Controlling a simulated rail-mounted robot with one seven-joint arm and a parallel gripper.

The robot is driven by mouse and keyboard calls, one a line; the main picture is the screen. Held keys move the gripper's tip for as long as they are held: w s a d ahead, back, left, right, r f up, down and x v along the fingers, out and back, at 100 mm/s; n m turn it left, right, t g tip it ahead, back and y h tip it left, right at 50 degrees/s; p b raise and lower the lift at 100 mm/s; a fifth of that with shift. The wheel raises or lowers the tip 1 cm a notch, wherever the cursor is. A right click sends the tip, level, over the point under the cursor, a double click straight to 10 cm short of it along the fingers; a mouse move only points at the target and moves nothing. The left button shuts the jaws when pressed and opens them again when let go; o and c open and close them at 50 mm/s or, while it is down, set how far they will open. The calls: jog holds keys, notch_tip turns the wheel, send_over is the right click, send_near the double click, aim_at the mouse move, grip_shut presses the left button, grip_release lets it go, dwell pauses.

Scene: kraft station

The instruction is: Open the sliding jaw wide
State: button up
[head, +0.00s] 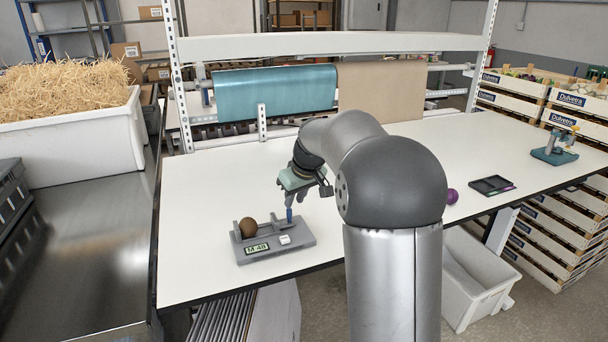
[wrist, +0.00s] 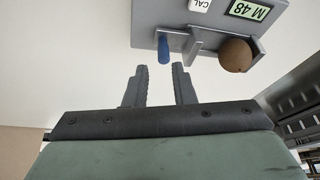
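A grey measuring device (head: 272,241) stands on the white table, with a display reading "M 48" and a white "CAL" button (head: 285,239). Its sliding jaw carries an upright blue handle (head: 289,216), which also shows in the wrist view (wrist: 163,48). A round brown object (head: 248,227) sits at the device's left end, between the jaws; it also shows in the wrist view (wrist: 235,55). My gripper (head: 296,197) is close to the handle. In the wrist view its two fingers (wrist: 160,70) are apart and empty, with the handle just beyond the tips, in line with the gap.
A purple ball (head: 452,196), a dark tray (head: 492,185) and a teal device (head: 555,150) lie on the table to the right. Paper rolls (head: 275,92) hang at the back. The table left of the device is clear.

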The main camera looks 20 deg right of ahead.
jog(key=v, duration=1.1)
jog(key=shift+r+b, duration=0.25)
jog(key=shift+b, duration=0.05)
jog(key=shift+s, duration=0.1)
jog(key=s+a+f+m+g, duration=0.1)
jog(key=s+a+f, duration=0.3)
jog(key=s, duration=0.6)
jog(key=s+a+f+g, duration=0.1)
jog(key=s+a+f, duration=0.3)
jog(key=s+f, duration=0.5)
jog(key=s+a+f+m+g+h, duration=0.1)
jog(key=s+a+f, duration=0.4)
jog(key=s, duration=0.7)
jog(key=shift+s+f+m+g, duration=0.3)
jog(key=shift+f+g, duration=0.2)
jog(key=shift+f, duration=0.15)
